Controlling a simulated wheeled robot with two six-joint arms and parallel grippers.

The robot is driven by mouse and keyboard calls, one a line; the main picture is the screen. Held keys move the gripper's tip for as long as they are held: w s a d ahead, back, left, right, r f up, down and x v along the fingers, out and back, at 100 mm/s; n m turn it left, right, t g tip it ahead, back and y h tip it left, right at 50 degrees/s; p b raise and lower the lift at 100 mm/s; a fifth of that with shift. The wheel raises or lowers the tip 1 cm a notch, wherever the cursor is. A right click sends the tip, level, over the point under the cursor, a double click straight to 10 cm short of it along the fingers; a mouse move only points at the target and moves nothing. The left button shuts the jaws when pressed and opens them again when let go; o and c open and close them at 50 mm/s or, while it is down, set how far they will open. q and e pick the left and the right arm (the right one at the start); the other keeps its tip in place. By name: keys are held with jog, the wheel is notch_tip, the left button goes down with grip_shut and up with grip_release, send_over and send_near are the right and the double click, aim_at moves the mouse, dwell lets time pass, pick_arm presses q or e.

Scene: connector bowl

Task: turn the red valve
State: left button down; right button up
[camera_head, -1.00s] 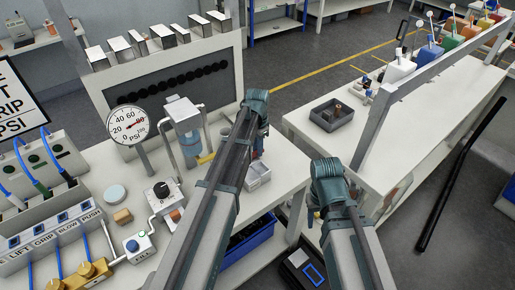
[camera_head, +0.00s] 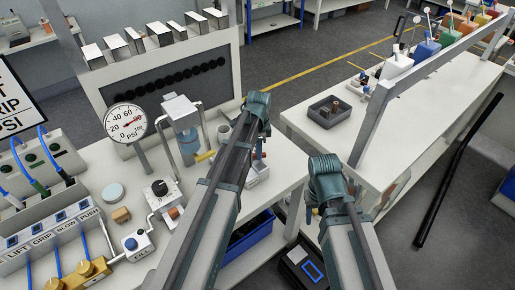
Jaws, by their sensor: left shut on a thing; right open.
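I cannot make out the red valve; no clear red handle shows on the bench. My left gripper (camera_head: 259,151) reaches down over the right end of the left bench, beyond the glass-and-metal unit (camera_head: 188,143). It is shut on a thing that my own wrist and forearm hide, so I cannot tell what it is. My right gripper (camera_head: 311,212) is open and hangs over the gap between the benches, touching nothing that I can see. A round pressure gauge (camera_head: 125,123) with a red needle stands left of the unit.
A yellow bar (camera_head: 205,156) sticks out beside my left forearm, near a small grey open box (camera_head: 258,172). A dark tray (camera_head: 329,111) lies on the right bench. A grey metal rail (camera_head: 375,118) slants over that bench. A blue bin (camera_head: 248,236) sits below.

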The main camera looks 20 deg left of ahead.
aim_at(255, 168)
pick_arm(q)
jog(key=s+m, duration=0.1)
jog(key=m, duration=0.1)
jog(key=s+m, duration=0.1)
jog(key=shift+d+m, duration=0.2)
jog(key=shift+m, duration=0.2)
jog(key=m, duration=0.1)
jog(key=s+m, duration=0.1)
jog(key=shift+s+m, duration=0.25)
jog(key=shift+m, duration=0.05)
jog(key=m, duration=0.1)
jog(key=s+m, duration=0.1)
jog(key=m, duration=0.1)
jog(key=shift+s+a, duration=0.25)
jog(key=shift+a, duration=0.05)
jog(key=shift+s+a+m, duration=0.2)
jog(key=shift+s+m, duration=0.05)
jog(key=shift+m, duration=0.35)
jog(key=shift+s+a+m, duration=0.15)
jog(key=shift+s+m, duration=0.05)
jog(key=shift+m, duration=0.4)
jog(key=c, duration=0.8)
grip_release()
jog(key=shift+o, duration=0.2)
jog(key=shift+r, duration=0.15)
